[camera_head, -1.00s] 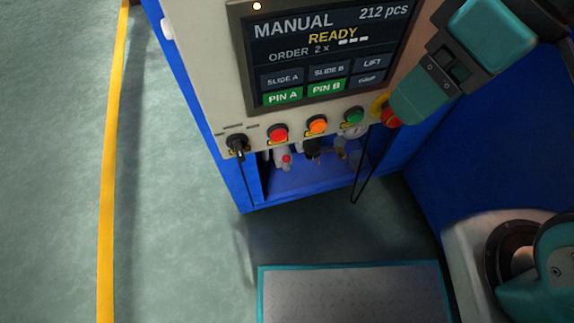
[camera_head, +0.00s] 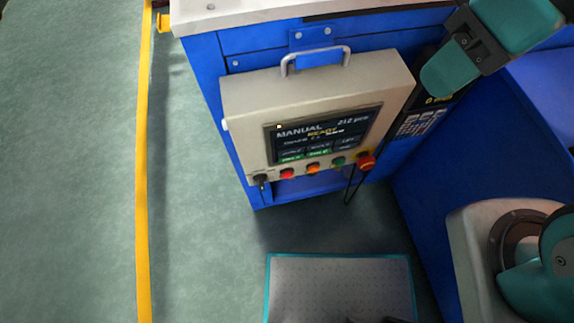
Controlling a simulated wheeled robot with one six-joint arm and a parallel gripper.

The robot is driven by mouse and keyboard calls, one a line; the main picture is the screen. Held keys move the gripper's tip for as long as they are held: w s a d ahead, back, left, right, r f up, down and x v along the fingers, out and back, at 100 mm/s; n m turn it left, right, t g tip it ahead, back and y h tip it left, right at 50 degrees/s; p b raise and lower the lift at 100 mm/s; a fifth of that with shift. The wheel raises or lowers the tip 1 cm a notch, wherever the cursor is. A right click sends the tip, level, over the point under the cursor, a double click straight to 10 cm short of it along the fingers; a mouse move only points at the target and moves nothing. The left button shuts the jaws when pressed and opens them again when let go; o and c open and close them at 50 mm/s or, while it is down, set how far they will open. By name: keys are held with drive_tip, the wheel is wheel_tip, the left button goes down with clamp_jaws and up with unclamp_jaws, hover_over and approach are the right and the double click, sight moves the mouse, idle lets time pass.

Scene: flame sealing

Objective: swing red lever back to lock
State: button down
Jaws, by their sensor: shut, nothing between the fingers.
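I cannot make out a red lever in this view. The red parts I see on the control box (camera_head: 240,100) are a round red button (camera_head: 288,173) and a larger red mushroom button (camera_head: 367,161) at its right end. A black key switch (camera_head: 261,181) sits at the left end of the same row. Teal parts of my arm show at the upper right and lower right. My gripper's fingers are not in view.
The box screen (camera_head: 325,133) reads MANUAL. A blue bench with a pale top (camera_head: 240,12) stands behind it. A teal-edged floor mat (camera_head: 335,285) lies in front. Open floor (camera_head: 75,160) is left of the yellow line (camera_head: 144,170). A blue panel (camera_head: 445,170) stands right.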

wheel_tip(320, 180, up, 27)
drive_tip(key=p, duration=2.4)
